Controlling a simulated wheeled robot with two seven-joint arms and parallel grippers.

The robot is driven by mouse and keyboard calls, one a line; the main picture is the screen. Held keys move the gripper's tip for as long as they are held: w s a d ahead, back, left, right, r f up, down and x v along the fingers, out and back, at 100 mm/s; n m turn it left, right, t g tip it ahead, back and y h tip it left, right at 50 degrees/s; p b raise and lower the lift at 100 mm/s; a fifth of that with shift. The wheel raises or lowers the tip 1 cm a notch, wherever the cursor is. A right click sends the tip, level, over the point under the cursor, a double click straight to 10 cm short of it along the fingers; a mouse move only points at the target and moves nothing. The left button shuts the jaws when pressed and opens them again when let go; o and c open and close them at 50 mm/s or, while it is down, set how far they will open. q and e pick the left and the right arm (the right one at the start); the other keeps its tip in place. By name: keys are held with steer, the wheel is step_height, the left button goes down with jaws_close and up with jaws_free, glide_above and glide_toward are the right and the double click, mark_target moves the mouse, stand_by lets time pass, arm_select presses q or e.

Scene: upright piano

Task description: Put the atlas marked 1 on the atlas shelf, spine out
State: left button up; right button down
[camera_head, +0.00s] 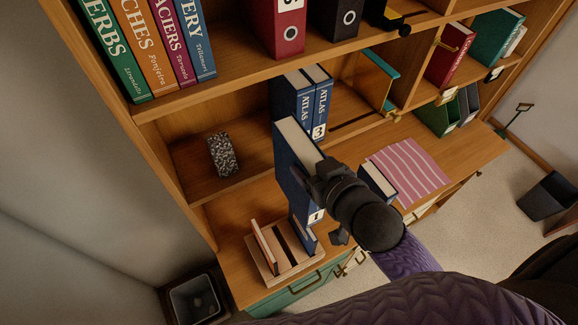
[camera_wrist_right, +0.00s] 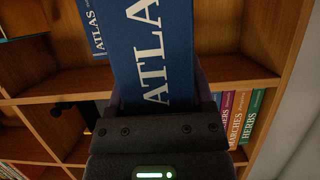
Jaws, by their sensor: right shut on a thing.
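My right gripper (camera_head: 326,176) is shut on the blue atlas marked 1 (camera_head: 290,163). The atlas is raised in front of the shelf opening, pale page edges up, its "1" label low near the gripper. In the right wrist view its blue spine with white "ATLA" letters (camera_wrist_right: 152,50) faces the camera. On the atlas shelf (camera_head: 195,180) stand two blue atlases (camera_head: 305,97), spines out, the right one labelled 3. Part of another atlas shows in the right wrist view (camera_wrist_right: 91,25). A speckled block (camera_head: 222,154) stands left on that shelf. My left gripper is not in view.
Below, a wooden rack (camera_head: 268,262) holds a thin book and a small blue book (camera_head: 304,236). A dark book with pale pages (camera_head: 378,182) is by a pink striped cloth (camera_head: 412,166). Shelf room is bare between the speckled block and the standing atlases.

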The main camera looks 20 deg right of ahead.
mark_target(296, 135)
steer(key=shift+r, duration=0.6)
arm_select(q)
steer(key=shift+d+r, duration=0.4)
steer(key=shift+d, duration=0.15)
arm_select(e)
steer(key=shift+d, duration=0.1)
steer(key=w, duration=0.2)
steer(key=w+a, duration=0.1)
steer(key=w, duration=0.5)
steer(key=shift+w+a, duration=0.15)
steer(key=shift+a, duration=0.25)
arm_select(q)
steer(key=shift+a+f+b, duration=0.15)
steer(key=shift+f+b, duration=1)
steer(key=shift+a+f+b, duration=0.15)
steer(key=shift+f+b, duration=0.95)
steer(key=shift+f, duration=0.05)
arm_select(e)
steer(key=w+a, duration=0.2)
steer(key=w, duration=0.9)
steer(key=shift+w+a, duration=0.15)
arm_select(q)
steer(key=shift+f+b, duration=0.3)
arm_select(e)
steer(key=shift+f, duration=0.65)
jaws_free()
steer(key=shift+f, duration=0.1)
steer(key=shift+s, duration=0.2)
